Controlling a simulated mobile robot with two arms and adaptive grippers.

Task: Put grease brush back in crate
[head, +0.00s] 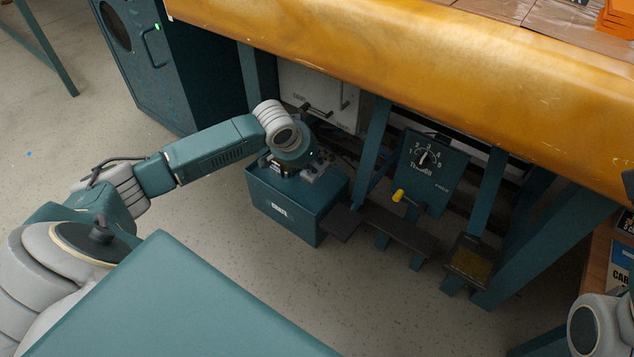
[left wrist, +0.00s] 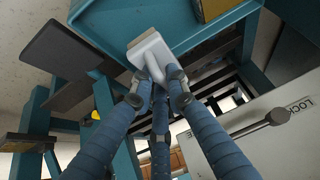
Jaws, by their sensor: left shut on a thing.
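My left gripper (head: 298,170) is low over the teal crate (head: 283,208), which stands on the floor beside the bench. In the left wrist view, my left gripper (left wrist: 156,86) has its blue fingers shut on the grease brush (left wrist: 150,52). The brush has a pale grey body and a beige end. It overlaps the edge of the teal crate (left wrist: 103,30) in that view; I cannot tell whether it touches the crate. The brush is hidden by my wrist in the head view. My right gripper is out of view.
A bench with a yellow-orange edge (head: 400,75) overhangs the area behind the crate. A teal dial box (head: 432,172) and dark pedals (head: 400,232) stand right of the crate. A white lock panel (left wrist: 285,140) is close by. The floor in front is clear.

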